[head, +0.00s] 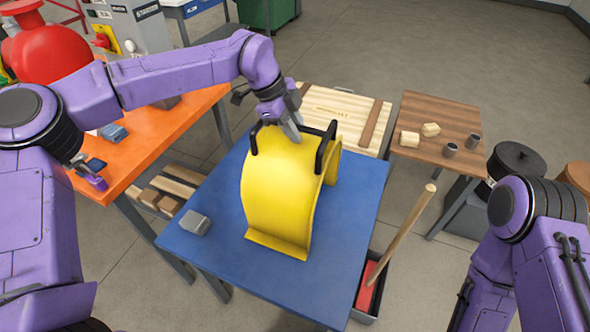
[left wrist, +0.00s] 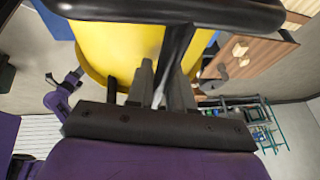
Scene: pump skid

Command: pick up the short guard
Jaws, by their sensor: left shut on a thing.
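The short guard (head: 285,195) is a yellow curved sheet with black handle bars on top. It stands over the blue table (head: 345,220), its front flange at the tabletop; I cannot tell whether it is touching or slightly raised. My left gripper (head: 291,132) is at the top of the guard, shut on its black handle. In the left wrist view the fingers (left wrist: 158,85) close around a black bar, with the yellow guard (left wrist: 115,45) behind. The arm hides part of the handle. My right arm shows at lower right, but its gripper is out of view.
A grey block (head: 194,223) lies on the blue table's left side. An orange bench (head: 165,130) stands at left, a wooden crate (head: 345,108) behind. A brown table (head: 440,110) with small parts stands at right. A wooden shaft (head: 405,230) rises from a bin beside the blue table.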

